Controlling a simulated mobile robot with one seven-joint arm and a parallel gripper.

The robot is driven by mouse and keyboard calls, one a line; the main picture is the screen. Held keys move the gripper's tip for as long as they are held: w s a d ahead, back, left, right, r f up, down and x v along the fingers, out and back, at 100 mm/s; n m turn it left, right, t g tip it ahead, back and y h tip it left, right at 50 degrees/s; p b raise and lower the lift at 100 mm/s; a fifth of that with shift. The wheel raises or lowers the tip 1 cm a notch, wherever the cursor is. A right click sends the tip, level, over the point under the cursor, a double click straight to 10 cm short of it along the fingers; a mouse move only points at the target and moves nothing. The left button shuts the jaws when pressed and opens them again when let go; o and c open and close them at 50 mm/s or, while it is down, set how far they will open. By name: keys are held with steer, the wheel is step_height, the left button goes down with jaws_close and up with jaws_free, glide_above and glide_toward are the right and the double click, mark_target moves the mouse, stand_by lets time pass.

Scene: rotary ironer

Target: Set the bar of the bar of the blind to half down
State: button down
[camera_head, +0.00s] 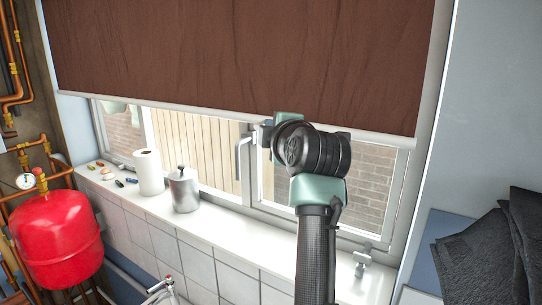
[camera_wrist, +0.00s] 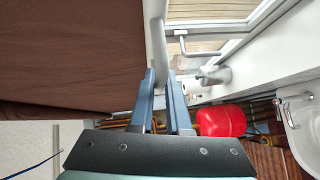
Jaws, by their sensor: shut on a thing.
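The brown blind (camera_head: 230,50) hangs over the upper part of the window, and its white bar (camera_head: 190,108) runs along its bottom edge. The lower part of the window shows bare below the bar. In the wrist view the blind (camera_wrist: 70,60) fills the left side, and the bar (camera_wrist: 156,35) runs between the fingertips. My gripper (camera_wrist: 161,77) is shut on the bar with its two blue-grey fingers. In the head view my gripper (camera_head: 266,127) is at the bar near its middle, its fingertips mostly hidden by my wrist.
Below, a white sill (camera_head: 225,221) holds a paper roll (camera_head: 148,172), a metal canister (camera_head: 184,190) and several small items. A window handle (camera_head: 240,158) is close under the bar. A red tank (camera_head: 55,238) stands at left; dark cloths (camera_head: 490,250) lie at right.

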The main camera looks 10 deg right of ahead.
steer(key=shift+r+p, duration=0.35)
steer(key=shift+r, duration=1.6)
steer(key=c, duration=0.9)
jaws_free()
steer(key=shift+f, duration=0.15)
steer(key=s+b, duration=0.2)
steer(key=s, duration=0.2)
steer(key=s+r+b, duration=0.1)
steer(key=s+b, duration=0.1)
steer(key=s, duration=0.2)
steer(key=s+b, duration=0.3)
steer(key=s, duration=0.2)
steer(key=shift+r, duration=0.35)
